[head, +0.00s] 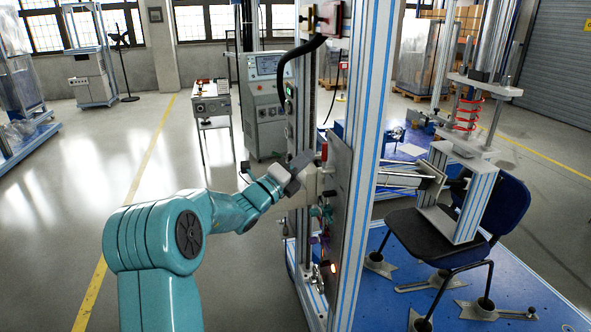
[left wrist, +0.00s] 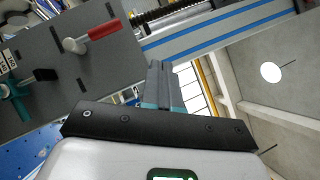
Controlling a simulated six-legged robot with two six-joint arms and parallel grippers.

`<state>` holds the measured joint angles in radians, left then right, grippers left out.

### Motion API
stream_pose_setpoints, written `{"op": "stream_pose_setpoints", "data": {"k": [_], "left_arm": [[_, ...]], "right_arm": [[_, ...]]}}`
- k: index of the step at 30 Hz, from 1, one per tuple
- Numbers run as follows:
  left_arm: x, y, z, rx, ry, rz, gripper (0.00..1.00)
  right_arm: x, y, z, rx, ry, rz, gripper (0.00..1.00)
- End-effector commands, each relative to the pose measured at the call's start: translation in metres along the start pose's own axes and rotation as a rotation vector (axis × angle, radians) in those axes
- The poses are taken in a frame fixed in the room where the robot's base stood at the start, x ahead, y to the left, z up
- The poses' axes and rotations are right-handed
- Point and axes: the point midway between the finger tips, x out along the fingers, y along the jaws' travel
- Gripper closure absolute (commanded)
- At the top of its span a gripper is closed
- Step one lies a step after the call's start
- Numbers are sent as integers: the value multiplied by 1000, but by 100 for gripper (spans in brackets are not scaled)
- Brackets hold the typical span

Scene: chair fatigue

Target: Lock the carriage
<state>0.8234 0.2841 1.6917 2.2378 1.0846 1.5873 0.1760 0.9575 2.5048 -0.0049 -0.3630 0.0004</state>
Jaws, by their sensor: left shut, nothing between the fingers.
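My left gripper (head: 302,164) reaches in from the left, at the side of the tall aluminium test column. Its fingers (left wrist: 160,85) are shut with nothing between them. A grey panel (left wrist: 110,75) carries a lever with a red handle (left wrist: 103,30), above and left of the fingertips in the left wrist view, apart from them. The red handle also shows in the head view (head: 324,151), close to the gripper. Below it on the panel are a teal handle (head: 322,212) and a purple one (head: 316,240). Which part is the carriage, and whether it is locked, I cannot tell. My right gripper is not visible.
A dark blue chair (head: 503,205) stands on the blue base plate (head: 520,280), under a white frame with a red spring (head: 466,113). A control cabinet (head: 266,105) stands behind.

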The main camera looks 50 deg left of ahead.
Motion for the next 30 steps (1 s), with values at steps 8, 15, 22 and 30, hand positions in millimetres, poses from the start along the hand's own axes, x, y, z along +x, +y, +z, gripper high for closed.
{"op": "stream_pose_setpoints", "data": {"k": [8,15,22,30], "left_arm": [[-27,-11,4,0,-1,1,100],[-29,-12,3,-1,0,1,100],[-29,-13,3,0,-1,1,100],[-9,-14,-35,-51,61,-28,100]], "right_arm": [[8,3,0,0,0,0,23],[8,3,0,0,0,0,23],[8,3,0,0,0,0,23],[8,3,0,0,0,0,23]]}}
